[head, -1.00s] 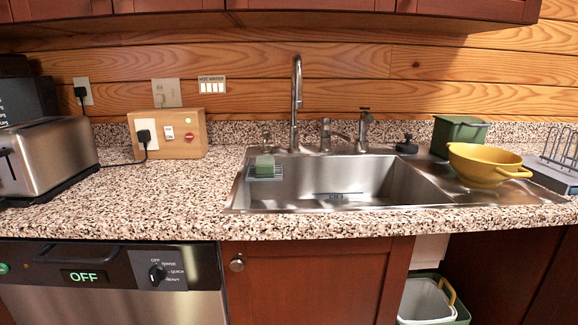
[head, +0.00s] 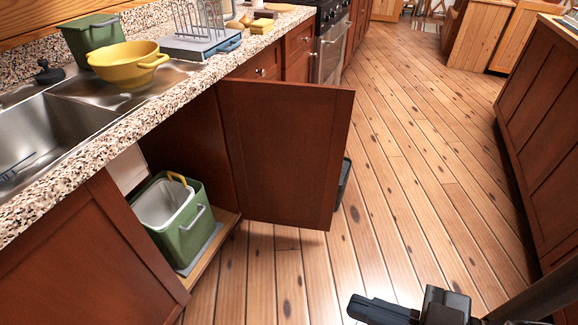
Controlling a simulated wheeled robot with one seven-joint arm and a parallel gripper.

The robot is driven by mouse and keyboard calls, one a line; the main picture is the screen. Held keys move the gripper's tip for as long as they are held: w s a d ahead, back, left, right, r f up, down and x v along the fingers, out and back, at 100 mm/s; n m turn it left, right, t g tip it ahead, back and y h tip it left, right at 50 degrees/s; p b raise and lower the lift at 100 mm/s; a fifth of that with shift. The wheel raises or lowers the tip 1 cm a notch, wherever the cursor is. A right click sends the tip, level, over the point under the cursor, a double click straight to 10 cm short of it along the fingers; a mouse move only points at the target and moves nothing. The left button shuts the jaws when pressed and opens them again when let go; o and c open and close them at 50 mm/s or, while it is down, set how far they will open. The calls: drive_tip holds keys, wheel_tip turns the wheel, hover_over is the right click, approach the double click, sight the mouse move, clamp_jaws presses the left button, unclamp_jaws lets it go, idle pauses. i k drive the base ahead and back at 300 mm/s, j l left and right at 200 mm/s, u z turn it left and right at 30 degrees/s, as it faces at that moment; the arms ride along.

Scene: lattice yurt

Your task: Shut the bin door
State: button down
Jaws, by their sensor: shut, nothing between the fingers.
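The bin door (head: 285,150) is a dark red-brown cabinet panel. It stands wide open, swung out from the counter over the wooden floor, hinged on the far side of the opening. Inside the open cabinet, a green bin (head: 185,222) with a pale liner and a yellow handle sits on a low wooden shelf (head: 212,250). My gripper (head: 372,309) is at the bottom edge of the head view, over the floor to the right of the door and apart from it. It is shut and empty.
The sink (head: 40,140) and granite counter (head: 130,118) run along the left. A dark object (head: 343,183) shows low behind the door. Another cabinet run (head: 540,130) stands at the right. The floor (head: 420,170) between them is clear.

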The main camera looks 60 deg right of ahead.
sight(287, 142)
drive_tip(key=z, duration=1.85)
drive_tip(key=i+l+z, duration=0.25)
drive_tip(key=i+z, duration=0.6)
drive_tip(key=i, duration=2.1)
drive_tip(key=i+u, duration=0.15)
drive_tip(key=i, duration=0.35)
drive_tip(key=i+l+u, duration=0.15)
drive_tip(key=i, duration=0.3)
drive_tip(key=i+l+u, duration=0.15)
drive_tip(key=i, duration=0.35)
drive_tip(key=u, duration=3.9)
drive_tip(key=l+z, duration=0.2)
drive_tip(key=i+l, duration=0.05)
drive_tip(key=l, duration=0.05)
